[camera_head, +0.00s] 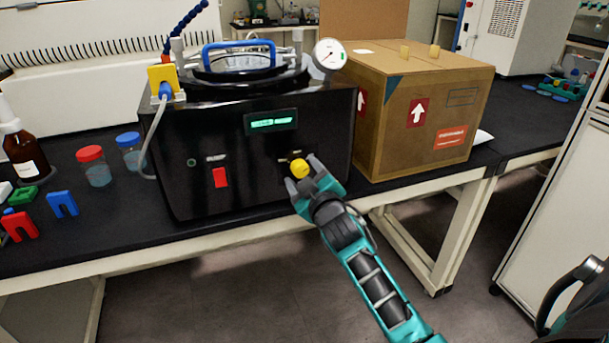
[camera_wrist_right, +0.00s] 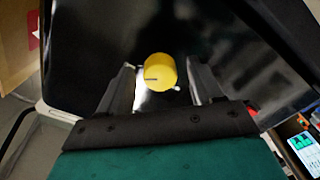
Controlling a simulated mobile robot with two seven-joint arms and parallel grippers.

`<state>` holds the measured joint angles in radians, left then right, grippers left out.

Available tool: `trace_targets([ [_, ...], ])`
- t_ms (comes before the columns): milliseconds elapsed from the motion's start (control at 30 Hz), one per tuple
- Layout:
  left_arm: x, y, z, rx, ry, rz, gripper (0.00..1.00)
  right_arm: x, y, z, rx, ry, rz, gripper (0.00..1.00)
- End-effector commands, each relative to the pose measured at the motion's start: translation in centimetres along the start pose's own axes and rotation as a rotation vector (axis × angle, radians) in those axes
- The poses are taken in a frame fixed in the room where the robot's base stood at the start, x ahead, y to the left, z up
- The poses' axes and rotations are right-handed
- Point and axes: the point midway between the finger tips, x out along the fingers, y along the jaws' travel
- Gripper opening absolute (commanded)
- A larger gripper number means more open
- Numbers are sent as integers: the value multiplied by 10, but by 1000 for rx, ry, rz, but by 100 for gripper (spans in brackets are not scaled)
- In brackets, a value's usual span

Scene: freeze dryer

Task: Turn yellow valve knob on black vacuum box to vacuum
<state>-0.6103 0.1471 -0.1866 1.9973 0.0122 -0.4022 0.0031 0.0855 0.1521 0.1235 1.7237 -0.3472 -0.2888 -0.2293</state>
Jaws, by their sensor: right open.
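The black vacuum box (camera_head: 255,165) stands on the dark bench, with a lit green display (camera_head: 271,121) and a red switch (camera_head: 221,178) on its front. The yellow valve knob (camera_head: 299,168) is on the lower right of that front. My right gripper (camera_head: 303,178) is open at the knob. In the right wrist view the yellow knob (camera_wrist_right: 160,72) sits between the two spread fingers, with a gap visible on each side; a dark line marks its face. The labels around the knob are too small to read. My left gripper is not in view.
A cardboard box (camera_head: 425,110) stands close to the right of the vacuum box. Jars with red (camera_head: 92,160) and blue (camera_head: 129,147) lids and a brown bottle (camera_head: 22,150) are at left. The floor in front of the bench is clear.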

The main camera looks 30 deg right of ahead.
Motion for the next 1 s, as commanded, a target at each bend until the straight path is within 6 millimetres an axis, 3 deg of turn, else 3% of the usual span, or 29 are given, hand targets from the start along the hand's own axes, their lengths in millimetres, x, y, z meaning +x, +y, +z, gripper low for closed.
trace_targets([
  [233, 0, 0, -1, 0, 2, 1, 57, -3, 0, 0, -1, 0, 0, 65],
  [367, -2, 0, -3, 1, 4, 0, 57, -15, 0, 0, -1, -1, -1, 65],
  [800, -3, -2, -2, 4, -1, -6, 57, -100, 0, 0, 0, -2, -1, 65],
  [1000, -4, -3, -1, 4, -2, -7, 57, -122, 0, 0, 0, 0, 0, 65],
])
